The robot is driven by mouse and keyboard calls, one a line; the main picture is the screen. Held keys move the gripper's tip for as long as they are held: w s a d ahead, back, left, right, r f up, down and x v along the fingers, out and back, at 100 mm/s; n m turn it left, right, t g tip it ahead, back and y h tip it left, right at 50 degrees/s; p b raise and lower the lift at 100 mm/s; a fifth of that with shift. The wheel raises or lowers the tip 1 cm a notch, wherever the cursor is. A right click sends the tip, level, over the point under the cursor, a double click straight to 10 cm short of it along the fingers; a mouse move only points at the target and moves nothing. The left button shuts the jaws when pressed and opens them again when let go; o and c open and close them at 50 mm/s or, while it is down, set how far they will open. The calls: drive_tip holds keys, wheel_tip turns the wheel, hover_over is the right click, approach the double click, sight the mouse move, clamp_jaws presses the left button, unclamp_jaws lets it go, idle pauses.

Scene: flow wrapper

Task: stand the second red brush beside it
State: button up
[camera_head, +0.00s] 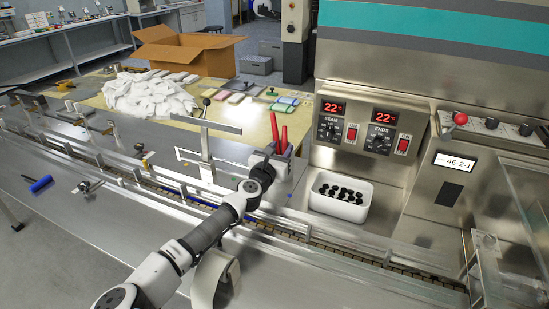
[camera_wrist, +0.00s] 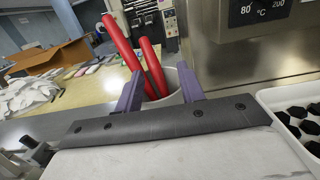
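Two red brushes stand close together in a light cup (camera_wrist: 174,90), leaning slightly. The left red brush (camera_head: 275,132) and the right red brush (camera_head: 284,138) show above my gripper in the head view. In the wrist view the left brush (camera_wrist: 122,42) is longer and more tilted, and the right brush (camera_wrist: 153,66) rises between my fingers. Their lower ends are hidden in the cup. My gripper (camera_wrist: 160,88) is open, its two purple fingers apart, with the brush handles and cup in view between and beyond them. I see no finger closed on a handle.
A white tub of black knobs (camera_head: 340,195) sits to the right of my gripper, below the control panel (camera_head: 365,130). The conveyor rail (camera_head: 300,235) runs in front. A blue-handled brush (camera_head: 38,184) lies at the left.

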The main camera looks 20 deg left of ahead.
drive_tip(key=s+b, duration=0.3)
drive_tip(key=s, duration=1)
drive_tip(key=shift+s+a+f+b, duration=0.25)
drive_tip(key=shift+f+b, duration=0.05)
drive_tip(key=shift+b, duration=0.1)
